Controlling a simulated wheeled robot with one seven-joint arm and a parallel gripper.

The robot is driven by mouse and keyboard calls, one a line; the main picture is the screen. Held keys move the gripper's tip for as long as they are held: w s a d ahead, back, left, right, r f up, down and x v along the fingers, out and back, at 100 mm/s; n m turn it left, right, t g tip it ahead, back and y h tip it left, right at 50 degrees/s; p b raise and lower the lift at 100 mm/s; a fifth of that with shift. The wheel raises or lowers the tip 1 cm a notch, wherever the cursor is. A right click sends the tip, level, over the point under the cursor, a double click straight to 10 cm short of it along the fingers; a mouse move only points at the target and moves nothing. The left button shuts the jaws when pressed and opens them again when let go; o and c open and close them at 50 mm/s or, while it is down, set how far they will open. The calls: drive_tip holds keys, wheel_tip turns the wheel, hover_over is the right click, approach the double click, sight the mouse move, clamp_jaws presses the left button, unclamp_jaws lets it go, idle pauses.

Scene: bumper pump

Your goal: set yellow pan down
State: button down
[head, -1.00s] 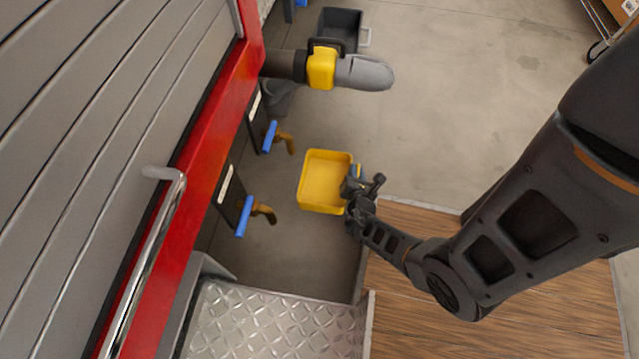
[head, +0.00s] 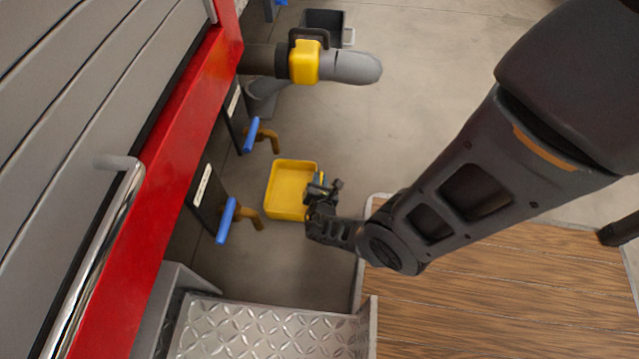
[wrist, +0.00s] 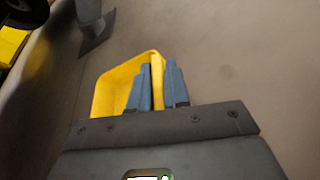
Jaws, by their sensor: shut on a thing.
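The yellow pan (head: 291,186) is a shallow open-topped tray, seen from above in the head view and empty where its inside shows. My gripper (head: 319,182) is at its right wall and shut on that wall. In the wrist view the blue-grey fingers (wrist: 160,88) lie on either side of the wall of the yellow pan (wrist: 116,90). The pan's lower side is hidden there by my gripper. I cannot tell whether the pan touches the floor.
Two blue-handled brass taps (head: 227,219) stick out left of the pan from the red-edged truck side (head: 122,180). A grey hose with a yellow fitting (head: 305,63) juts out above. A dark bin (head: 324,24) stands farther off. A metal step (head: 262,330) and wooden deck (head: 480,285) lie nearer.

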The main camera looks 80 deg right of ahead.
drive_tip(key=shift+r, duration=0.1)
drive_tip(key=c, duration=1.1)
unclamp_jaws()
drive_tip(key=p+v, duration=0.3)
drive_tip(key=v, duration=0.4)
drive_tip(key=shift+a, duration=0.25)
